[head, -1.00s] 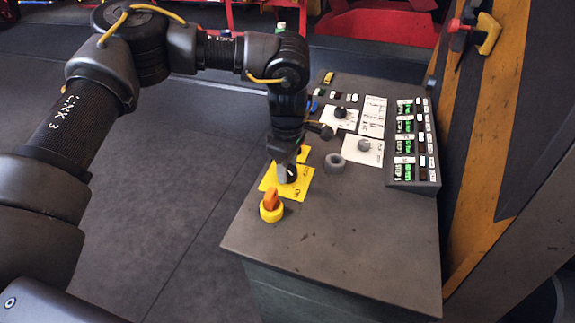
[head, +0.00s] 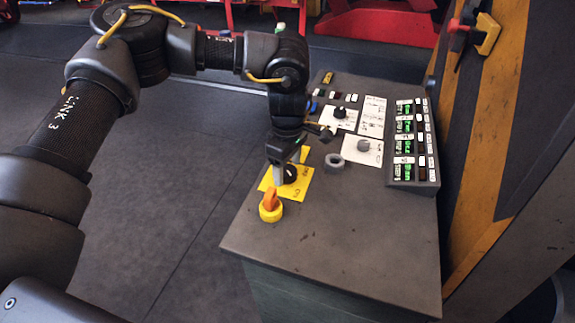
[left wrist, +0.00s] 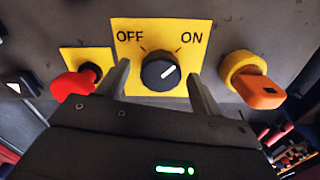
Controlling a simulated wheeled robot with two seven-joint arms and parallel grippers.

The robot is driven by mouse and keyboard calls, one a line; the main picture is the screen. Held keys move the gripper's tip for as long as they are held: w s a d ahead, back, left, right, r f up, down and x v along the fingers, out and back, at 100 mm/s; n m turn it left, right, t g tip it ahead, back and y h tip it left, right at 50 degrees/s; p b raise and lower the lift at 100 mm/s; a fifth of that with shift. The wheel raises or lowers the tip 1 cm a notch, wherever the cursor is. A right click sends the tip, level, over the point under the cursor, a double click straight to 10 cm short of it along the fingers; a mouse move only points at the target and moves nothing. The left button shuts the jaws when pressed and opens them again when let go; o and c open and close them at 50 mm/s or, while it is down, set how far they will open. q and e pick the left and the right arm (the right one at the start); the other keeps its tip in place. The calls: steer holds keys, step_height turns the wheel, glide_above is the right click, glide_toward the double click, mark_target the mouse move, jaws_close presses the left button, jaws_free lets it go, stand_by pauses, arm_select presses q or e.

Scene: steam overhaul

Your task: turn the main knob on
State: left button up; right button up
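The main knob (left wrist: 158,72) is a round black dial on a yellow plate (left wrist: 136,30) marked OFF and ON. Its white pointer slants up and right, towards the ON side. In the head view the knob (head: 290,174) sits near the panel's left edge, partly hidden. My left gripper (head: 290,164) points down at it. In the left wrist view its two fingers stand on either side of the knob, with a visible gap on each side. It is open and holds nothing. My right gripper is out of view.
An orange key-like switch on a yellow collar (left wrist: 255,80) is right of the plate in the wrist view; a red switch (left wrist: 75,84) is left. The console (head: 330,240) also carries a grey ring (head: 335,162), other dials and a button block (head: 413,170). Its front is clear.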

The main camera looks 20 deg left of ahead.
mark_target(288, 170)
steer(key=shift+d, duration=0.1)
arm_select(q)
step_height(288, 170, up, 11)
steer(key=b, duration=0.1)
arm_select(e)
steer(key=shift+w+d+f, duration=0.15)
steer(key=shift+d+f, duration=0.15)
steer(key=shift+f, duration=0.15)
arm_select(q)
steer(key=shift+f, duration=0.1)
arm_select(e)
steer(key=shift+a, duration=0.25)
